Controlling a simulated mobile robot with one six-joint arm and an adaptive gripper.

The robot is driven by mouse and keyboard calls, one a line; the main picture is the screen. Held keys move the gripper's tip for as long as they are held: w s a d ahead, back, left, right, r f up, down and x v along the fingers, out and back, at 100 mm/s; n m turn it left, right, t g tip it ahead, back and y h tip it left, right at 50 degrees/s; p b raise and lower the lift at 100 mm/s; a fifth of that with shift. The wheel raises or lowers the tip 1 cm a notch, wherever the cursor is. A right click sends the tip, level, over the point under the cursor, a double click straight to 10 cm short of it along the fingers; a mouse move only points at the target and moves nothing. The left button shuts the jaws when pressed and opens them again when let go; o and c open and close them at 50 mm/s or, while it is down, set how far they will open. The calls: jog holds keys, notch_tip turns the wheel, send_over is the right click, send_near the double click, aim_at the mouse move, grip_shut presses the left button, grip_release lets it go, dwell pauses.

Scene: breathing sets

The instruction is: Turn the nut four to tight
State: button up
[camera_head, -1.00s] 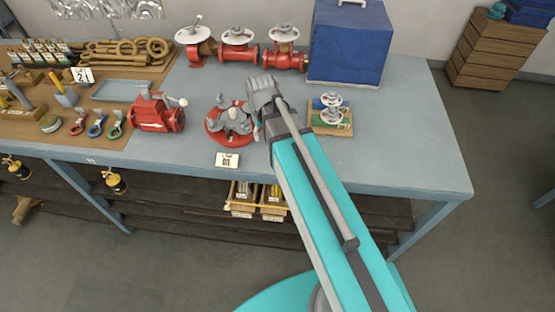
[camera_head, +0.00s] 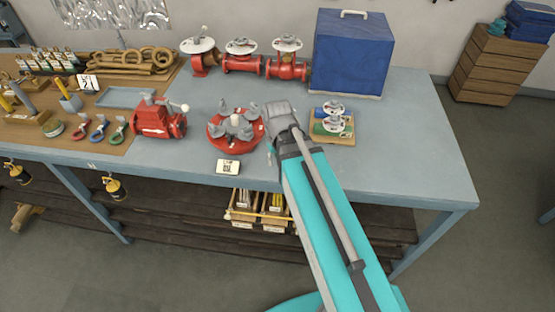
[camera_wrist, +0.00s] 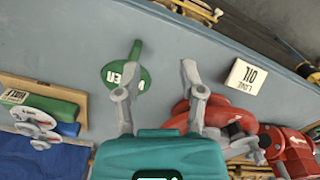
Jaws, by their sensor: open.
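The red flange (camera_head: 222,143) stands on the grey-blue bench with several grey wing-shaped nuts (camera_head: 245,132) around a pale centre post (camera_head: 236,120). No number shows on the nuts, so I cannot tell which is nut four. My gripper is largely hidden behind my arm in the head view, just right of the flange. In the wrist view my gripper (camera_wrist: 160,62) is open, with nothing between its fingers. Part of the red flange (camera_wrist: 240,115) with grey nuts shows to the right of the right finger, which overlaps its edge. A green lettered tag (camera_wrist: 124,75) lies beyond the left finger.
A board with small handwheels (camera_head: 333,126) and a blue box (camera_head: 352,55) are to the right. The bench's right end is clear.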

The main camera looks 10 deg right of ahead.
jog(key=shift+m, duration=0.3)
jog(key=s+f+b, duration=0.1)
jog(key=s+d, duration=0.1)
jog(key=s+f+b, duration=0.1)
jog(key=shift+d+f+b, duration=0.25)
jog(key=shift+f+b, duration=0.1)
jog(key=shift+o, duration=0.4)
jog(key=shift+a, duration=0.15)
